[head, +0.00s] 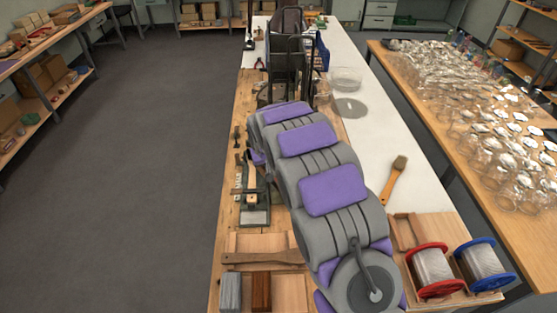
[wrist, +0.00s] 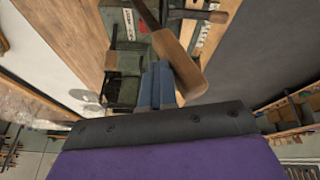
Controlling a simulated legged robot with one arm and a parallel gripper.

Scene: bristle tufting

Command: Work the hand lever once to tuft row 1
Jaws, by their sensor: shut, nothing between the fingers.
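In the wrist view, my gripper (wrist: 157,86) shows as blue-grey fingers held together, with nothing seen between them. Its tips are close to a wooden grip (wrist: 179,62), which looks like the hand lever's handle. I cannot tell whether they touch. A dark green metal fixture (wrist: 122,90), apparently part of the tufting machine, lies just left of the fingers. In the head view, my grey and purple arm covers the middle of the bench and hides my gripper. A small green-framed fixture (head: 256,213) with a pale wooden piece stands left of the arm. The brush row is not clear.
A wide brush (head: 394,181) lies on the white bench top (head: 370,150). Red (head: 432,268) and blue (head: 484,263) wire spools stand front right. Wooden blocks (head: 261,290) lie front left. A glass dish (head: 346,79) is farther back. The floor at left (head: 150,170) is clear.

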